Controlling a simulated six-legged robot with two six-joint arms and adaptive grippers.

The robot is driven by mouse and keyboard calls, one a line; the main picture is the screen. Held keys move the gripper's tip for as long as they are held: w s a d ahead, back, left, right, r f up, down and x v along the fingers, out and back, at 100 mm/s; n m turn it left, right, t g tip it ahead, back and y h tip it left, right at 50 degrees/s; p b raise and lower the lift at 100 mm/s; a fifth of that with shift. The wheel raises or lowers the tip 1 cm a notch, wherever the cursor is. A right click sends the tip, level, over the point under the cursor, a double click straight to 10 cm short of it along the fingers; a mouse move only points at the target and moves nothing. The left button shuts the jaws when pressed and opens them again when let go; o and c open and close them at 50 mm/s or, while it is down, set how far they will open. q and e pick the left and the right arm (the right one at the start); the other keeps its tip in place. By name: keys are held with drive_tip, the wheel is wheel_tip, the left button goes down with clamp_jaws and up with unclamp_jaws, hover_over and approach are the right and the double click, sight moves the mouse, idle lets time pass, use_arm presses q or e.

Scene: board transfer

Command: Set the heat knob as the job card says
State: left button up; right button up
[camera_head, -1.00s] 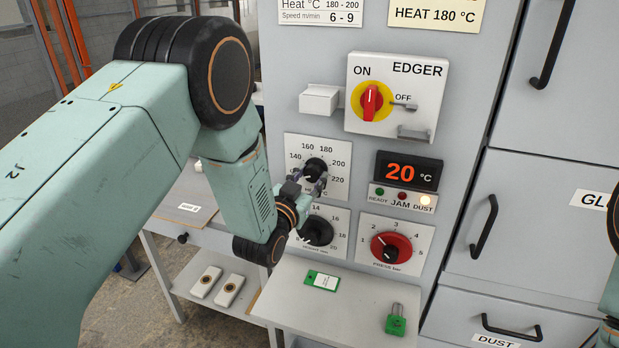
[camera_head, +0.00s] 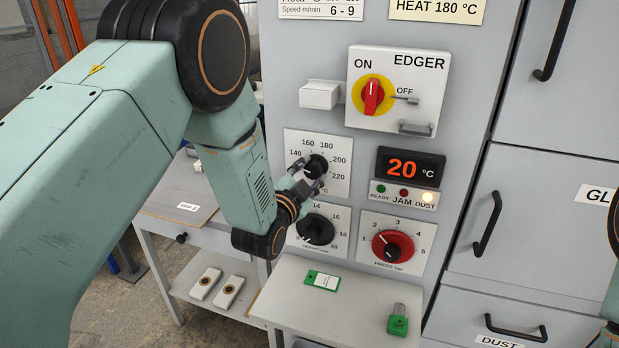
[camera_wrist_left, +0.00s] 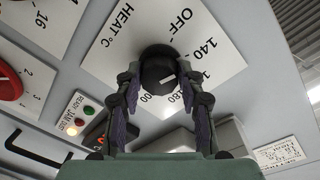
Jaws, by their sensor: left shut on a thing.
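The black heat knob (camera_head: 316,166) sits on a white dial plate marked 140 to 220. My left gripper (camera_head: 305,178) is shut on it, and the wrist view shows the knob (camera_wrist_left: 158,70) between both fingers (camera_wrist_left: 162,100). There, the knob's white mark points to the side of the 160 and 180 numbers; the exact setting is unclear. A cream card (camera_head: 437,10) at the top reads HEAT 180 °C. The display (camera_head: 410,167) reads 20 °C. My right gripper is out of view.
Below the heat knob are another black knob (camera_head: 318,229) and a red PRESS knob (camera_head: 392,246). The EDGER switch (camera_head: 372,96) is above, beside a projecting white block (camera_head: 319,95). A shelf below holds a green-and-white tag (camera_head: 322,280) and a green padlock (camera_head: 398,321).

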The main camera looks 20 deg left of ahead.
use_arm(q)
drive_tip(key=m+b, duration=0.1)
drive_tip(key=m, duration=0.4)
drive_tip(key=shift+r+m+b, duration=0.15)
drive_tip(key=shift+m+b, duration=0.15)
drive_tip(key=shift+b, duration=0.05)
drive_tip(key=m+y+b, duration=0.1)
drive_tip(key=m, duration=0.3)
drive_tip(key=shift+d, duration=0.1)
drive_tip(key=m+b, duration=0.2)
drive_tip(key=m, duration=0.2)
drive_tip(key=m+b, duration=0.2)
drive_tip(key=m, duration=0.2)
drive_tip(key=shift+m+y, duration=0.3)
drive_tip(key=shift+m, duration=0.1)
drive_tip(key=o, duration=0.8)
drive_tip(key=shift+s, duration=0.1)
drive_tip(key=o, duration=0.4)
drive_tip(key=shift+d, duration=0.1)
